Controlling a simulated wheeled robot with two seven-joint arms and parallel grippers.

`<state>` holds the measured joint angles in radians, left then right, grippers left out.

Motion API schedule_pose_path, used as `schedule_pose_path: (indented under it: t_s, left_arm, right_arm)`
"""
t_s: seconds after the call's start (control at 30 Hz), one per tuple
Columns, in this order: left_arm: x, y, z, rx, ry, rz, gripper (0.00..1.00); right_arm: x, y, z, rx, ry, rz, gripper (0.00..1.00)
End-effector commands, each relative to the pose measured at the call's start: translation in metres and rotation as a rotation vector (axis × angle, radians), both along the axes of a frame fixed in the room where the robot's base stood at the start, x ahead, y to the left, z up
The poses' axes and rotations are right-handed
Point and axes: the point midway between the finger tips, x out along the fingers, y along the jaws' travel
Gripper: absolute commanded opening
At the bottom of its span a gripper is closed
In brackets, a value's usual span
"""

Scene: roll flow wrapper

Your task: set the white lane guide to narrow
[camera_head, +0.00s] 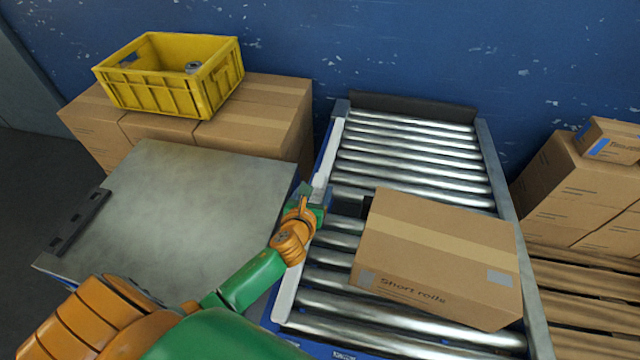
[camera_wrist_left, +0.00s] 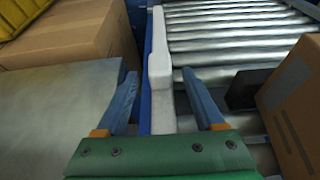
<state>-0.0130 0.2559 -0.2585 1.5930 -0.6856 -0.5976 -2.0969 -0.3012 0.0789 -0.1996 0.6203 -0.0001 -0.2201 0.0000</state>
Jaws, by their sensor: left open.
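The white lane guide (camera_head: 290,285) is a long white rail along the left side of the roller conveyor (camera_head: 405,165). In the left wrist view the white lane guide (camera_wrist_left: 160,75) runs away from me, with a thicker raised block partway along it. My left gripper (camera_head: 322,192) is at the middle of the guide. In the left wrist view its two blue fingers (camera_wrist_left: 158,95) are apart, one on each side of the guide, with gaps visible between fingers and guide. My right gripper is not in view.
A cardboard box (camera_head: 435,255) marked "Short rolls" sits on the rollers right of my gripper. A grey metal table (camera_head: 190,215) lies left. A yellow crate (camera_head: 170,95) stands on cartons (camera_head: 265,110) behind it.

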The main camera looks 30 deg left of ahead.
Motion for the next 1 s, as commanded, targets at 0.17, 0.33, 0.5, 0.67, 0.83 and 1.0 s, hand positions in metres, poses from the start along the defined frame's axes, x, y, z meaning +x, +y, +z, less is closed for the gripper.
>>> schedule_pose_path:
  t_s: [0.17, 0.33, 0.5, 0.67, 0.83, 1.0]
  left_arm:
    - [0.031, 0.007, -0.016, -0.002, 0.000, 0.001, 0.70]
    - [0.041, 0.010, -0.018, -0.002, -0.001, 0.000, 0.70]
    - [0.041, 0.010, -0.017, -0.002, 0.000, 0.000, 0.70]
    - [0.041, 0.010, -0.017, -0.002, 0.000, 0.000, 0.29]
    - [0.041, 0.010, -0.017, -0.002, 0.000, 0.000, 0.00]
    - [0.041, 0.010, -0.017, -0.002, 0.000, 0.000, 0.00]
  right_arm:
    - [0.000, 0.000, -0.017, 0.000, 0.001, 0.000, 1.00]
    - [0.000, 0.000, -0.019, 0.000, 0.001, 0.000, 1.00]
    - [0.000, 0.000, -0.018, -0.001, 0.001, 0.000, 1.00]
    - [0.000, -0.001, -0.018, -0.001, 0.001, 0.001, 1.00]
    - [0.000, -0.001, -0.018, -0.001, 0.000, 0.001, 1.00]
    - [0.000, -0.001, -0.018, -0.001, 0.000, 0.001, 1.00]
